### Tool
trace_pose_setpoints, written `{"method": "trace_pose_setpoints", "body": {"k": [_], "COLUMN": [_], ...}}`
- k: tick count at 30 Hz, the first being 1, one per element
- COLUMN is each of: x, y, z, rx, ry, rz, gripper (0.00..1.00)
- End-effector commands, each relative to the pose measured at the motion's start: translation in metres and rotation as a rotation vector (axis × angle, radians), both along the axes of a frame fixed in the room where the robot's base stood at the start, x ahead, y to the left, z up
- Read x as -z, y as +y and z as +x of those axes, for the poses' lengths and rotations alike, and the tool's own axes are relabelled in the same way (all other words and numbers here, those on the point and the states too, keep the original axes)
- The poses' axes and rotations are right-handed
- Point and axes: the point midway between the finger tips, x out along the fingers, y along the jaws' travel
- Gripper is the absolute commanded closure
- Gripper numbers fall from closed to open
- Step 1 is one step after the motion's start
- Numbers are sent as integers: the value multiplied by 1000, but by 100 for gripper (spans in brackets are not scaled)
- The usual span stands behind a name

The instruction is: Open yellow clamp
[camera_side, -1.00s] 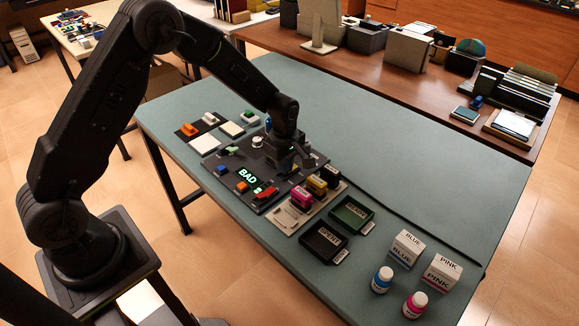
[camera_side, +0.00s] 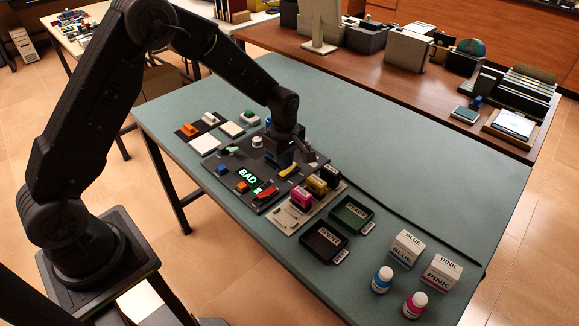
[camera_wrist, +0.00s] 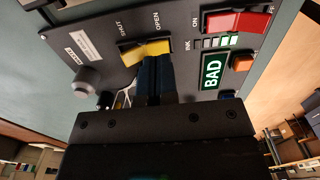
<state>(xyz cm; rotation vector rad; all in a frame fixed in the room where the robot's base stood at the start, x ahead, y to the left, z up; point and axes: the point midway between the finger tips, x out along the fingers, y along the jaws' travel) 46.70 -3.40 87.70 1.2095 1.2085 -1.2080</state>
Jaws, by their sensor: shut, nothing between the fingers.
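The yellow clamp (camera_wrist: 146,49) is a yellow lever on a dark panel, with the labels SHUT and OPEN printed beside it in the wrist view. In the side view the yellow clamp (camera_side: 289,172) shows as a small yellow bar just below my gripper. My gripper (camera_wrist: 156,58) has its blue-black fingers together and empty. Their tips are right at the lever's edge and overlap part of it; I cannot tell whether they touch. Which end position the lever rests in is not clear.
The panel (camera_side: 228,172) also holds a green BAD display (camera_wrist: 212,72), a red switch (camera_wrist: 237,22), an orange button (camera_wrist: 242,62) and a grey knob (camera_wrist: 88,79). Coloured cartridges (camera_side: 302,197) and dark trays (camera_side: 323,243) stand to the right.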

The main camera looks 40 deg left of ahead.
Motion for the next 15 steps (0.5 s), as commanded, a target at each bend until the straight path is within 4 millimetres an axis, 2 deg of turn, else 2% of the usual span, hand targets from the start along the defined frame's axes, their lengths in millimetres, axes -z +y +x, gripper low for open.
{"method": "trace_pose_setpoints", "body": {"k": [15], "x": [-42], "y": [0], "z": [0], "rx": [0], "ry": [-1], "rz": [0], "gripper": [100]}}
